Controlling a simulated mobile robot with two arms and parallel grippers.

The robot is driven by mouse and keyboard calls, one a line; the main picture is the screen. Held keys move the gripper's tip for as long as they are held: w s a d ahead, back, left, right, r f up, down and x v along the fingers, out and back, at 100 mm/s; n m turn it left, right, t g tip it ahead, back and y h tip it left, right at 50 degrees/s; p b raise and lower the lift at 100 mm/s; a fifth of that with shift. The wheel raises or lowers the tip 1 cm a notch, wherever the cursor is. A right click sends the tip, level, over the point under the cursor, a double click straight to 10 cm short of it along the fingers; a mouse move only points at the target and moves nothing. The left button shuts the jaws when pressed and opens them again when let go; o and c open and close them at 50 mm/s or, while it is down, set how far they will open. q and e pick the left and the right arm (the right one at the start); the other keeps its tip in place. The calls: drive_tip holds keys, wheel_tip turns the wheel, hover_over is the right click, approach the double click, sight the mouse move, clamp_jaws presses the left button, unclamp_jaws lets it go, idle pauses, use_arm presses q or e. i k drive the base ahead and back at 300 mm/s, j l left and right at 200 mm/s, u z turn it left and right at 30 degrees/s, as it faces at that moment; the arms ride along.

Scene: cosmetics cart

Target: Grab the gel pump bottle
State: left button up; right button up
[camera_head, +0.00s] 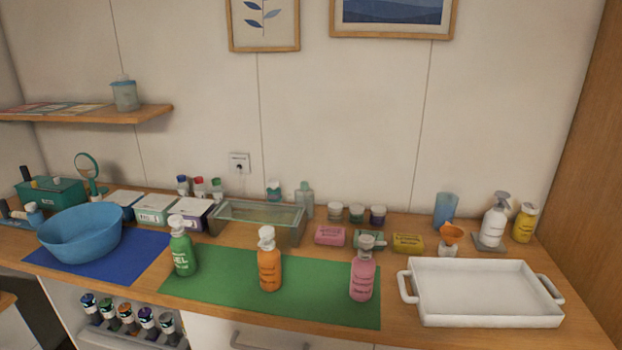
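A green pump bottle (183,253) with a white pump head stands upright on the left part of a green mat (222,278). Its label appears to read "GEL". An orange pump bottle (269,268) stands upright at the middle of the same mat. A pink pump bottle (362,276) with a greyish pump head stands upright near the mat's right end. Nothing touches the green bottle. Neither of my grippers is in view.
A blue basin (80,232) sits on a blue mat (140,262) left of the green bottle. A glass tray (257,222) and white-lidded boxes (157,208) stand behind. A white tray (483,291) lies at the right. The mat between the bottles is clear.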

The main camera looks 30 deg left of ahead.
sight(180, 243)
drive_tip(key=u, duration=1.65)
